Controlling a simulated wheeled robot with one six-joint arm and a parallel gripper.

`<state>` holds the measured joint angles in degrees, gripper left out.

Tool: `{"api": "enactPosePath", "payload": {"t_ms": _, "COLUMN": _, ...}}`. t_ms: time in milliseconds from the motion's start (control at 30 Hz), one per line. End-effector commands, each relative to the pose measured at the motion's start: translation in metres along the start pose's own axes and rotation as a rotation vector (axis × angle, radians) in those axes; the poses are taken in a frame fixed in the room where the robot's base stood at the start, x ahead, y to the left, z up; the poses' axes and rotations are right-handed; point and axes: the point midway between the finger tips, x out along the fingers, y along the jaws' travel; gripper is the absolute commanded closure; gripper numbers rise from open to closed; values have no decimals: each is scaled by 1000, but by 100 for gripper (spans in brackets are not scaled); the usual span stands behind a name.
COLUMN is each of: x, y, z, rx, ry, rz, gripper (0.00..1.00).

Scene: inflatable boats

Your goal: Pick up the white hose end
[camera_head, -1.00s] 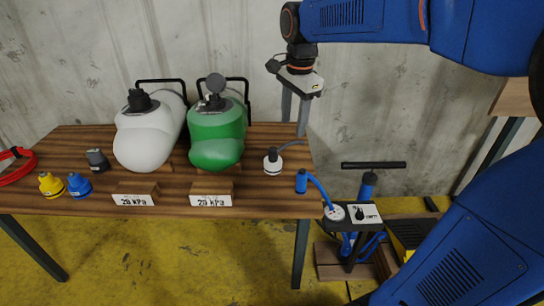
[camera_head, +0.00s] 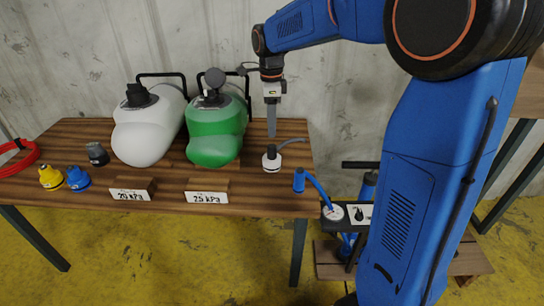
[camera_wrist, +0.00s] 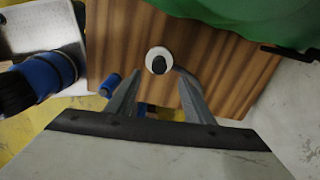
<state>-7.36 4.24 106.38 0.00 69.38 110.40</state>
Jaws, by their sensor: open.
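The white hose end (camera_head: 271,161) is a short white cylinder with a dark top, standing on the wooden table (camera_head: 150,192) near its right end. A grey hose runs from it to the right. My gripper (camera_head: 272,134) hangs just above it, fingers pointing down, apart and empty. In the wrist view the white hose end (camera_wrist: 158,60) appears as a white ring with a dark centre. It lies just beyond the tips of the two spread fingers (camera_wrist: 158,80), about midway between them. No contact shows.
A green boat (camera_head: 215,135) and a white boat (camera_head: 148,135) stand left of my gripper, with pressure signs (camera_head: 206,198) in front. A blue hose end (camera_head: 299,180) is at the table's right edge. A pump gauge (camera_head: 333,211) is beyond it. Yellow (camera_head: 51,178) and blue (camera_head: 78,178) caps lie left.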

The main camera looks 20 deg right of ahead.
Motion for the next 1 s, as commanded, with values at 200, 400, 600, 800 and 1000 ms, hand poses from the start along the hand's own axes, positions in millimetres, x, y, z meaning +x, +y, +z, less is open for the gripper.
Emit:
{"api": "enactPosePath", "payload": {"t_ms": 200, "x": 37, "y": 1, "z": 0, "rx": 0, "ry": 1, "rz": 3, "gripper": 52}}
{"api": "enactPosePath", "payload": {"t_ms": 400, "x": 51, "y": 0, "z": 0, "rx": -1, "ry": 0, "rz": 1, "gripper": 52}}
{"api": "enactPosePath", "payload": {"t_ms": 600, "x": 68, "y": 1, "z": -2, "rx": 0, "ry": 1, "rz": 2, "gripper": 52}}
{"api": "enactPosePath", "payload": {"t_ms": 800, "x": 94, "y": 2, "z": -4, "rx": -1, "ry": 1, "rz": 2, "gripper": 52}}
{"api": "enactPosePath", "payload": {"t_ms": 1000, "x": 103, "y": 1, "z": -3, "rx": -1, "ry": 0, "rz": 0, "gripper": 52}}
